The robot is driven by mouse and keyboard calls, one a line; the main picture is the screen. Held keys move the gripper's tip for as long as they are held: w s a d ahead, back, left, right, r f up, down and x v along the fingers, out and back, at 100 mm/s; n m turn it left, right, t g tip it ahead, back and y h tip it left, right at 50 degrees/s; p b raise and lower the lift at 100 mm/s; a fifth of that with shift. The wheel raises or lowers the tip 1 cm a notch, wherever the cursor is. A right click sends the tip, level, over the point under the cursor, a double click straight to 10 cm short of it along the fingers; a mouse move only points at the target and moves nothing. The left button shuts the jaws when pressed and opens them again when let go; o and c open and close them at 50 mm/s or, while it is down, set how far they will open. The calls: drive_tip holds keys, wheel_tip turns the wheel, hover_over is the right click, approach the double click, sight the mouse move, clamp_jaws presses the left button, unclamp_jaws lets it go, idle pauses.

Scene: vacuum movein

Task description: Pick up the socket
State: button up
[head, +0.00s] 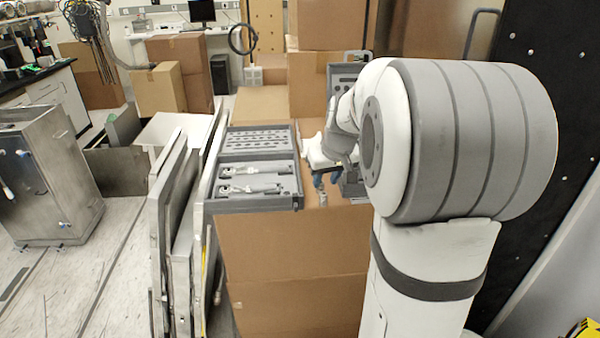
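A small metallic piece (322,198), perhaps the socket, shows just below the left finger. I cannot tell whether it is touched or held. An open grey tool case (256,204) lies left of the gripper. Its lower tray holds shiny ratchet-like tools, and its upper half has rows of small dark slots or sockets, too small to tell apart.
A second grey case (347,72) stands open behind my arm, which hides much of it. The cardboard box (290,265) bears the cases. Upright panels (170,230) lean close on its left. A dark perforated panel (545,120) stands at right.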

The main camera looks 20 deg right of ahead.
sight(323, 193)
drive_tip(key=x, duration=0.5)
drive_tip(key=d+p+x, duration=0.1)
drive_tip(key=x, duration=0.1)
drive_tip(key=shift+w+d+f, duration=0.1)
drive_tip(key=shift+w+f, duration=0.1)
drive_tip(key=shift+w, duration=0.2)
drive_tip(key=shift+c, duration=0.5)
clamp_jaws()
